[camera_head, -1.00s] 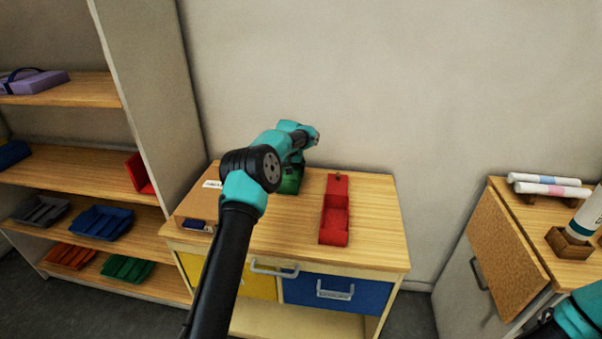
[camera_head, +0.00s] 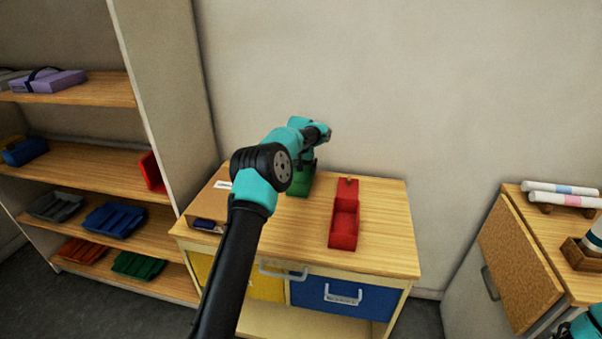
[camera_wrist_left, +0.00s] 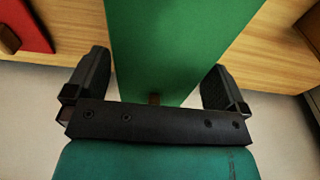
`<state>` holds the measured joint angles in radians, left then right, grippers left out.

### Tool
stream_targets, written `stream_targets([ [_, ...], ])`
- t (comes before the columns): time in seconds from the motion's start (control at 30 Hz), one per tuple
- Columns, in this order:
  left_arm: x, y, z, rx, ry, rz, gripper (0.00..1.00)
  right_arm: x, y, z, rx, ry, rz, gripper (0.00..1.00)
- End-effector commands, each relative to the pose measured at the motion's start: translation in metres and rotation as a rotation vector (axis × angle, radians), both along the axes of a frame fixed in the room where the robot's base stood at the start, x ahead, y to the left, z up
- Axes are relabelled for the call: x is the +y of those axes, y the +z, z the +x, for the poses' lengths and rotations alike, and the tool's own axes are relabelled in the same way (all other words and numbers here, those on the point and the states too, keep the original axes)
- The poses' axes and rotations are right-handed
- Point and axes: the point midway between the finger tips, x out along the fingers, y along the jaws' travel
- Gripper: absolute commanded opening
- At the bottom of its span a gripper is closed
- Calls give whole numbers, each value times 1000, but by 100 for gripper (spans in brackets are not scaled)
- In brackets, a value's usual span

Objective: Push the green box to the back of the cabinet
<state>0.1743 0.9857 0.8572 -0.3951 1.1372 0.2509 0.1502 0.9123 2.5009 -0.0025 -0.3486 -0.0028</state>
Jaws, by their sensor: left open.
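The green box (camera_head: 301,184) stands on the wooden top of the cabinet (camera_head: 385,245), toward the back and left of the open red box (camera_head: 344,225). My left arm and hand cover much of it in the head view. My left gripper (camera_wrist_left: 157,85) is open in the left wrist view, with one finger on each side of the green box (camera_wrist_left: 175,45). I cannot tell whether the fingers touch it. My right gripper is out of view; only a bit of my right arm shows at the bottom right.
A brown holder (camera_head: 209,208) sits at the cabinet's left edge. A shelf unit (camera_head: 165,80) with trays stands at the left. A second cabinet (camera_head: 560,255) with white rolls stands at the right. The cabinet top right of the red box is clear.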

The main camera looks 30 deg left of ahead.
Motion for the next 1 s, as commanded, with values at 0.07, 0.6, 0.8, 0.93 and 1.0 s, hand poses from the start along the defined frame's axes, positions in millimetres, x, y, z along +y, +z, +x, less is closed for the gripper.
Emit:
stream_targets([
  [0.07, -1, 15, -1, -2, 0, 1, 100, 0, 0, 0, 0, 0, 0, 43],
  [0.6, -5, 118, -13, -3, 1, 1, 100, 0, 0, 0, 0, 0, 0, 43],
  [0.8, -5, 142, -16, -1, 0, 0, 100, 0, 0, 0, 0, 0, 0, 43],
  [0.93, -5, 147, -17, 0, 0, 0, 100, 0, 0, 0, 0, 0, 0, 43],
  [1.0, -5, 148, -17, 0, 0, 0, 100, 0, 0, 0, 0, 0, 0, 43],
])
